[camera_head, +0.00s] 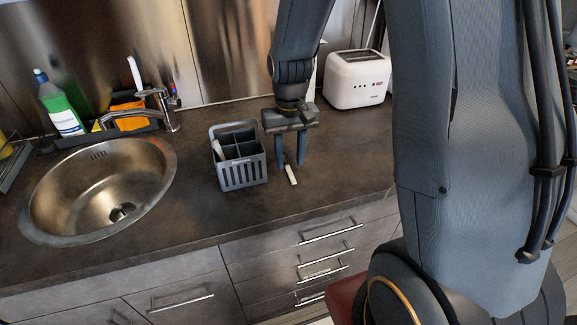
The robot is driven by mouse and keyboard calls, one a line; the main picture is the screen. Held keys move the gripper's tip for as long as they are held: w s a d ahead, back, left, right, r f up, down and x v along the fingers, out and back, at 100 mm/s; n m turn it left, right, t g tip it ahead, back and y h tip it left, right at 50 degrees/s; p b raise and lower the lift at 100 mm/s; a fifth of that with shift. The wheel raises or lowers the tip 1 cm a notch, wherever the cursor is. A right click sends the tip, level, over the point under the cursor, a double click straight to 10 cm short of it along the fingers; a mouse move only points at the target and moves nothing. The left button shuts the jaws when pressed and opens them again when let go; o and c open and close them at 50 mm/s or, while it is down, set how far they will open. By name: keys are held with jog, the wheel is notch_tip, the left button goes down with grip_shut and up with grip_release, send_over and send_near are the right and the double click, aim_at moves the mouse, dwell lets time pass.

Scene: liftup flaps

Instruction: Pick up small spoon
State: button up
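My gripper (290,161) points down over the counter, just right of the grey cutlery holder (240,173). Its two blue-grey fingers are apart, and I see nothing held between them. A small pale, narrow object (291,175) lies on the counter just below and in front of the fingertips; it may be the small spoon, but its shape is too small to tell. A whitish piece (218,149) leans in the left compartment of the holder; I cannot tell what it is.
A white toaster (357,80) stands at the back right. A steel sink (98,190) with a tap (160,107) is at the left, with a green bottle (60,105) behind it. The dark counter (340,150) is clear right of my gripper.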

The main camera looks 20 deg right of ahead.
aim_at(288, 168)
jog(key=shift+f, duration=1.45)
grip_shut()
